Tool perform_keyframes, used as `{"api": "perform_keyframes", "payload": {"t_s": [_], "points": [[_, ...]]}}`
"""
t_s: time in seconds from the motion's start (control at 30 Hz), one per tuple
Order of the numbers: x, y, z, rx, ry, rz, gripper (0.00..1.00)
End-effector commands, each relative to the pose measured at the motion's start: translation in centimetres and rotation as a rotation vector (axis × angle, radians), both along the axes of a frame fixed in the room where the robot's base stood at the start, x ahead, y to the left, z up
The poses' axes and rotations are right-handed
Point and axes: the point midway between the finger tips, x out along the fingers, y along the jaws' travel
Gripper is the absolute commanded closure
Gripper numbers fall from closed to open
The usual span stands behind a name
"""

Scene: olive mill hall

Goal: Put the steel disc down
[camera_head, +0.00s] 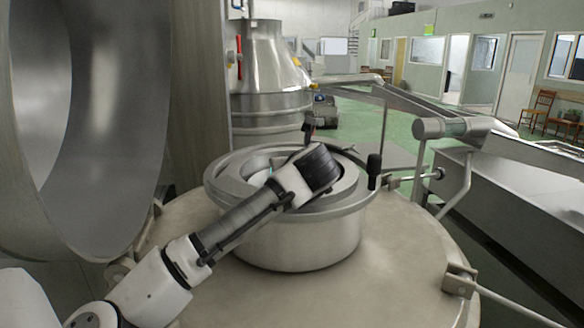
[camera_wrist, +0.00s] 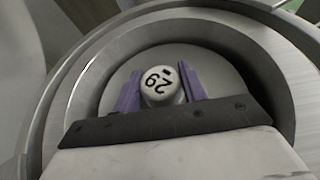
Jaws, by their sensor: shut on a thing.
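My gripper (camera_wrist: 160,72) shows two purple fingers in the wrist view, shut on a small round piece with a pale top and black figures, which I take to be the steel disc (camera_wrist: 161,88). It is inside the ringed mouth of a round steel vessel (camera_head: 300,240). A smooth grey round surface (camera_wrist: 215,72) lies below or behind the held piece. I cannot tell whether they touch. In the head view my wrist covers the fingers and the disc.
The vessel stands on a broad round metal top (camera_head: 400,270). A black-handled lever (camera_head: 374,170) rises at its right rim. A large steel drum (camera_head: 90,110) is close at left, a steel hopper (camera_head: 268,80) behind. A long metal trough (camera_head: 510,200) runs at right.

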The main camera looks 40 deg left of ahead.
Motion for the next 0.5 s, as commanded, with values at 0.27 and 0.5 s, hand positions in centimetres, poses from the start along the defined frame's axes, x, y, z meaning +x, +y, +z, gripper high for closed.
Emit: {"api": "perform_keyframes", "payload": {"t_s": [0.27, 0.5], "points": [[0.01, -0.03, -0.79, 0.003, -0.001, 0.0, 1.0], [0.01, -0.02, -0.88, 0.001, 0.001, 0.0, 0.42]]}}
